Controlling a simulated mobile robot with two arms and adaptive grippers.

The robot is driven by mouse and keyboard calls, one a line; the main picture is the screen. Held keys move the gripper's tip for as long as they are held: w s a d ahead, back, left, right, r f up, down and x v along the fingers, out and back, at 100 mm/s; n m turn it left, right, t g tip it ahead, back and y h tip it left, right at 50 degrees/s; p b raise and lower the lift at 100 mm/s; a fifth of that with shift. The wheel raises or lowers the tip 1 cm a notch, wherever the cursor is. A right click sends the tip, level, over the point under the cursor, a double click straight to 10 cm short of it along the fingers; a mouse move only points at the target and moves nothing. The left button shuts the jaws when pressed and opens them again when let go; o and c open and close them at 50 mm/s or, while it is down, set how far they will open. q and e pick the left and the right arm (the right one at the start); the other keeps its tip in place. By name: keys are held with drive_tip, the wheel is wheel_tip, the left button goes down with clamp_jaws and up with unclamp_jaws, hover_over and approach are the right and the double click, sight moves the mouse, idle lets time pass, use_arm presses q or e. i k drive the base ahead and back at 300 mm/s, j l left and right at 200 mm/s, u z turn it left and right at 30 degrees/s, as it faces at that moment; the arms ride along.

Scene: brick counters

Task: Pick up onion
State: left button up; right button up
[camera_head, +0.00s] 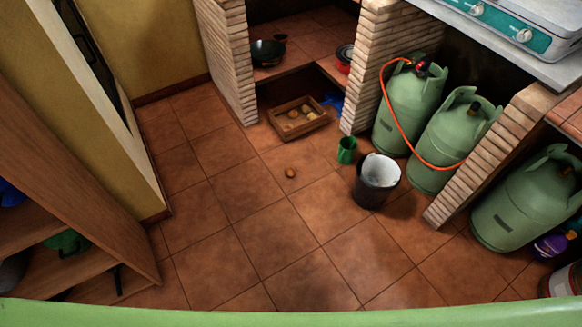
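A small round brownish-orange thing (290,173), which looks like the onion, lies alone on the tiled floor near the middle of the view. Neither of my grippers shows in the head view.
A green cup (347,150) and a dark bin with a white liner (377,181) stand right of the round thing. Green gas bottles (409,104) stand between brick pillars at the right. Wooden shelves (75,215) are at the left. The floor (265,230) in front is clear.

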sight(290, 172)
drive_tip(key=i+j+z, duration=0.15)
drive_tip(key=i, duration=0.35)
drive_tip(key=i+j+z, duration=0.2)
drive_tip(key=i, duration=0.25)
drive_tip(key=i+j+z, duration=0.15)
drive_tip(key=i, duration=0.35)
